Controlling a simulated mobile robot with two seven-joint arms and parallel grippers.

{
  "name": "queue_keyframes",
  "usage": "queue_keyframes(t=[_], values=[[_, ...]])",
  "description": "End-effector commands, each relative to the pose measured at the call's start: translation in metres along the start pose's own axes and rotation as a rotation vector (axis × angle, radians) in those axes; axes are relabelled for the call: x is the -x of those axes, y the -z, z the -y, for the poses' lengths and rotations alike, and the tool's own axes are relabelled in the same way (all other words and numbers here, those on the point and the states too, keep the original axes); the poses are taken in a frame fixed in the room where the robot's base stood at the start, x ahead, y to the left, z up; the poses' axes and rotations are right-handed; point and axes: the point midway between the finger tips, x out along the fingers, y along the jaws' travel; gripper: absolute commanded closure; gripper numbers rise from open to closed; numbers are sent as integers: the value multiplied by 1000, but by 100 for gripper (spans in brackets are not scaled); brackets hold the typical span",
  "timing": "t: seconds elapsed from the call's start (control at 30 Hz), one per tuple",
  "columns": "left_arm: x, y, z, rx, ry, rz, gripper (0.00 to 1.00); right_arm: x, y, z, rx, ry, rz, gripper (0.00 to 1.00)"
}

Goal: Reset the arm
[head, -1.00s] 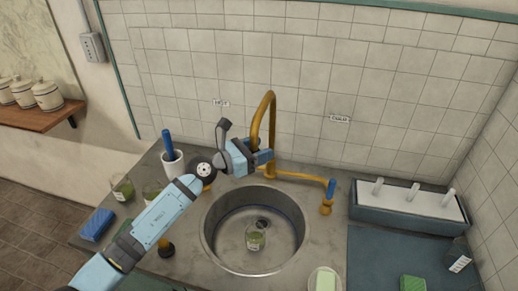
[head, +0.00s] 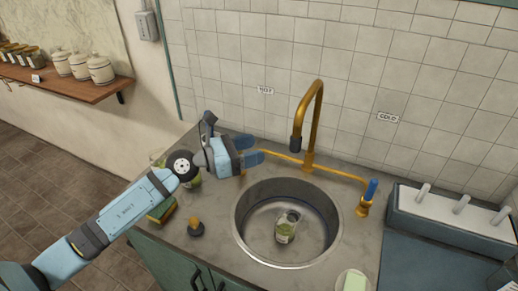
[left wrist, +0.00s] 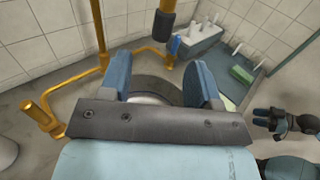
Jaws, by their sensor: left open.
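My left gripper (head: 252,149) is open and empty, held above the counter just left of the gold faucet (head: 315,115). In the left wrist view its two blue fingers (left wrist: 162,78) are spread, with part of the sink rim between and beyond them. My left arm reaches in from the lower left. In the left wrist view a dark gripper with blue fingertips (left wrist: 268,118), my right one, shows at the right edge; its opening is too small to judge.
The round sink (head: 240,222) holds a glass jar with green contents (head: 286,228). A gold tap with a blue handle (head: 368,197) and a pegged rack (head: 450,212) stand right of it. A dish with soap (head: 353,282) is at the front. A shelf with white canisters (head: 100,70) is at left.

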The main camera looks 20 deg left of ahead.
Motion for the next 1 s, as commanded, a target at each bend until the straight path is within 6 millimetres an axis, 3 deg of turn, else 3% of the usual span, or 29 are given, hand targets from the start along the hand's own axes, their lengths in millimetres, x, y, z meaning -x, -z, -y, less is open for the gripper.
queue_keyframes(t=[0.43,0.57,0.67,0.77,0.87,1.0], values=[[0,1,1,15,0,4,43,1,2,-2,1,-4,-4,57],[2,12,13,210,-4,54,43,2,5,-2,1,-4,-3,57],[9,31,29,561,-29,141,43,5,9,-2,1,-4,-2,57],[22,61,44,1022,-96,248,43,8,13,-2,2,-4,-2,57],[41,102,59,1494,-203,355,43,11,18,-2,2,-5,-3,57],[74,172,94,2134,-417,506,43,16,23,-3,2,-8,-3,57]])
